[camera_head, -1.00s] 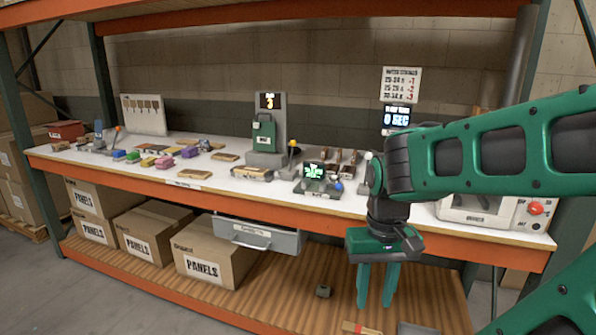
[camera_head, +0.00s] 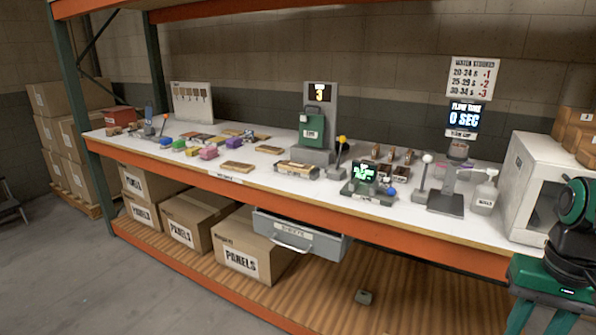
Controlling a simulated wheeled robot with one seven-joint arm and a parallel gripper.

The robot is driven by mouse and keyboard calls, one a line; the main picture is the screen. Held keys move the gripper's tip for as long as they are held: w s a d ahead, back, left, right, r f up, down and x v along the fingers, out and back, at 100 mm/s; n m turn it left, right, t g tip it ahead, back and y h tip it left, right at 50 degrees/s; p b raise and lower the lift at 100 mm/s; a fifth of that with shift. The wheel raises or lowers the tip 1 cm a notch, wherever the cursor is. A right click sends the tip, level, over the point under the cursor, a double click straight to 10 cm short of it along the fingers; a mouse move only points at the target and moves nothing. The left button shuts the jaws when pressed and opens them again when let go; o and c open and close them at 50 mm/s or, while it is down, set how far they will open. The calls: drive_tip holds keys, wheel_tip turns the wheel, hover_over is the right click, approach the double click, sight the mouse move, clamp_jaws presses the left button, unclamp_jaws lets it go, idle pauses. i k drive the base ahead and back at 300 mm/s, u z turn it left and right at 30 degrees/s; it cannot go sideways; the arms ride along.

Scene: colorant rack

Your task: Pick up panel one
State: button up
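No panel marked "one" can be made out. Several small brown pieces (camera_head: 391,154) stand in a row at the back of the white worktop, right of centre. A flat wooden piece (camera_head: 238,168) lies on the worktop's left half, and a wood-coloured block (camera_head: 297,169) lies at mid-front. Cardboard boxes lettered "PANELS" (camera_head: 240,262) sit on the lower shelf. My gripper (camera_head: 540,318) is at the bottom right, in front of the rack and far from these pieces. Its two fingers are apart with nothing seen between them, and their tips are cut off by the frame.
The long worktop (camera_head: 420,212) has an orange front beam. A small device with a green screen (camera_head: 363,180), a stand with a pump bottle (camera_head: 485,193) and a white oven-like box (camera_head: 530,188) fill its right. A grey drawer (camera_head: 298,237) hangs below.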

sight(307, 169)
drive_tip(key=z, duration=0.05)
drive_tip(key=i, duration=1)
drive_tip(key=u, duration=0.05)
